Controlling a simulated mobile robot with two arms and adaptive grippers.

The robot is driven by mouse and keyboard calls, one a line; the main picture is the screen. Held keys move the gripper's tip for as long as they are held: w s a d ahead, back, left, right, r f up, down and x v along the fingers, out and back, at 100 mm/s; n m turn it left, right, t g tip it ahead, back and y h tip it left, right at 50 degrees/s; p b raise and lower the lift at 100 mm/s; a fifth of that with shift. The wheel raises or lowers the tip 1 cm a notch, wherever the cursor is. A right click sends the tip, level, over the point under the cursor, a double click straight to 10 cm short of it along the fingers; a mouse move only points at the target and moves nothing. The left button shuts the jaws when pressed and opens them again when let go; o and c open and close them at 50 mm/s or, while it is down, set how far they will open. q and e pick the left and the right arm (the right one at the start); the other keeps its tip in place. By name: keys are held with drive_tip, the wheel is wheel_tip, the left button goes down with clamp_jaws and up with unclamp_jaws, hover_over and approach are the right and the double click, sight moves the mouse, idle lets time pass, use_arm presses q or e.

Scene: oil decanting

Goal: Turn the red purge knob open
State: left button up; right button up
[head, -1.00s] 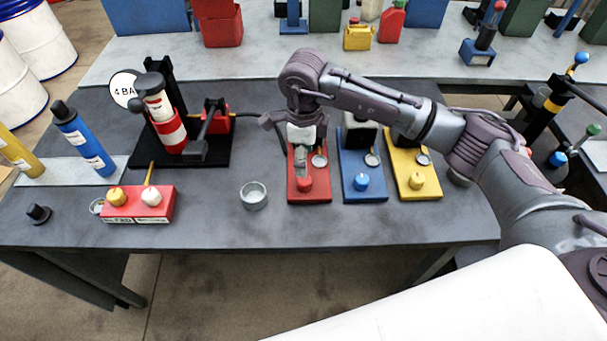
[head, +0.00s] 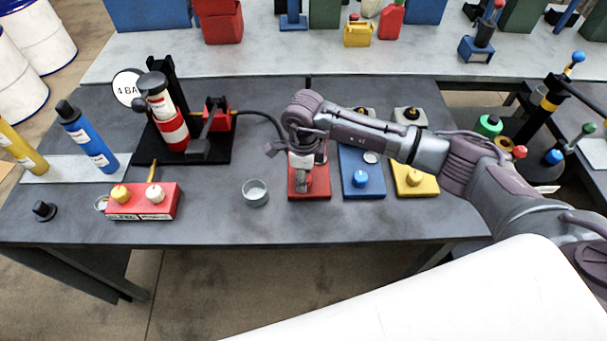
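The red plate (head: 312,194) lies on the grey bench, left of the blue and yellow plates. Its red knob at the front is mostly hidden by my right gripper (head: 304,181). The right gripper points down over the front of the red plate, with its fingertips at or very close to the knob. I cannot tell whether the fingers touch it or how far apart they are. My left gripper is out of view.
The blue plate (head: 354,192) and yellow plate (head: 427,188) stand close on the right. A small clear cup (head: 255,193) stands to the left. A red block (head: 142,211) with yellow and white knobs is further left. The bench front is clear.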

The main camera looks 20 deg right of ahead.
drive_tip(key=c, duration=0.6)
drive_tip(key=shift+m, duration=0.3)
drive_tip(key=shift+m+b, duration=0.95)
drive_tip(key=shift+m, duration=0.25)
drive_tip(key=m+b, duration=0.2)
drive_tip(key=m, duration=0.2)
drive_tip(key=shift+w+m, duration=0.1)
drive_tip(key=shift+m, duration=0.2)
drive_tip(key=m+b, duration=0.1)
drive_tip(key=m, duration=0.4)
drive_tip(key=shift+d+b, duration=0.1)
drive_tip(key=shift+b, duration=0.3)
drive_tip(key=m+b, duration=0.1)
drive_tip(key=m, duration=0.4)
drive_tip(key=shift+r+m, duration=0.1)
drive_tip(key=shift+m, duration=0.2)
